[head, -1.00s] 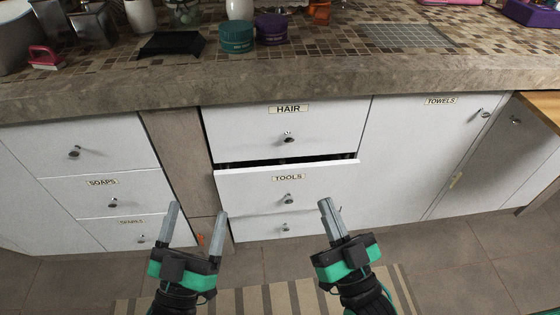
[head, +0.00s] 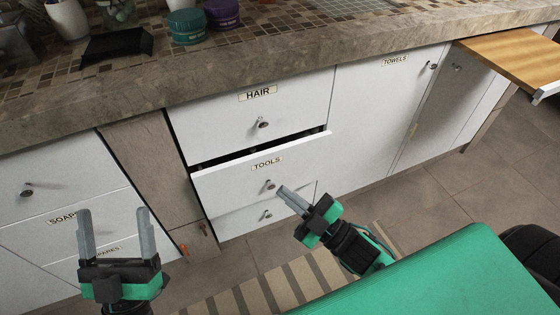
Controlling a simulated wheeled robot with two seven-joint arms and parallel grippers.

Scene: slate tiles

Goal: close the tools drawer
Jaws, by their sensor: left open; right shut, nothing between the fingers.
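The tools drawer (head: 235,180) is a white front labelled TOOLS, with a round knob (head: 270,185). It stands out a little, with a dark gap along its top edge under the hair drawer (head: 240,122). My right gripper (head: 284,192) is shut and empty. Its fingertips are close to the right of the tools knob in the picture; I cannot tell whether they touch the front. My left gripper (head: 115,218) is open and empty, in front of the soaps and spares drawers at the left.
The stone counter edge (head: 200,88) runs above the drawers. A towels cupboard (head: 385,120) is to the right, with a wooden board (head: 520,58) sticking out beyond it. A striped mat (head: 275,285) lies on the floor. Teal and purple jars (head: 186,27) stand on the counter.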

